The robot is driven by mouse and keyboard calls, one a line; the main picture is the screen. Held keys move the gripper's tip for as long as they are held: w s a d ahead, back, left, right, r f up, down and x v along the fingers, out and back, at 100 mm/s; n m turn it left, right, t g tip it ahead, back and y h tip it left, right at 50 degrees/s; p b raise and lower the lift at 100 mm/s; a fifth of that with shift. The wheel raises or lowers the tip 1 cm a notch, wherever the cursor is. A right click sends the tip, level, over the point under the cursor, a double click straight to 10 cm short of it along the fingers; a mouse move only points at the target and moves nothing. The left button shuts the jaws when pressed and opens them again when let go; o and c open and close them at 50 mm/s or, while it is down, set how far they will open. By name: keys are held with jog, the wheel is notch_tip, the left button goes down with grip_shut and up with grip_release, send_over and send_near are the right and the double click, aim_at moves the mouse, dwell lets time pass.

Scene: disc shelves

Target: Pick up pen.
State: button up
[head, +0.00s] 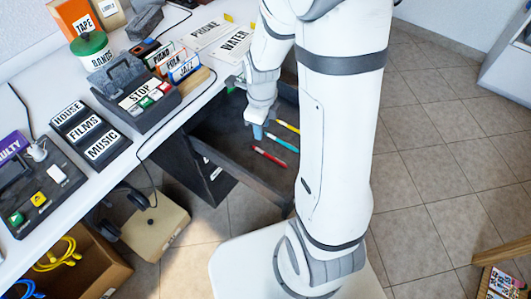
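Three slim pens lie apart in the open dark drawer below the desk: a yellow one (288,126), a light blue one (282,143) and a red one (269,156). My white arm reaches down from above, and my gripper (258,131) points down at the drawer, just left of the yellow and light blue pens. Its blue-grey tip is small, and I cannot tell whether its fingers are open or shut. No pen is visibly held. My arm's large white links hide the drawer's right part.
The drawer's front wall (228,164) runs close to the pens. The desk (215,50) above holds a tape player (130,95), labelled button boxes and cards. Headphones and a tan box (153,222) sit below left.

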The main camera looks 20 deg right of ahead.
aim_at(262, 151)
jog(key=f+m, duration=0.1)
jog(key=f, duration=0.1)
jog(key=f+b, duration=0.1)
jog(key=f, duration=0.1)
jog(key=f+m+b, duration=0.1)
jog(key=f, duration=0.1)
jog(key=shift+w+f+m, duration=0.3)
notch_tip(262, 151, down, 6)
jog(key=shift+r+b, duration=0.25)
jog(key=shift+b, duration=0.85)
jog(key=shift+c, duration=0.5)
grip_shut()
jog(key=shift+r, duration=0.1)
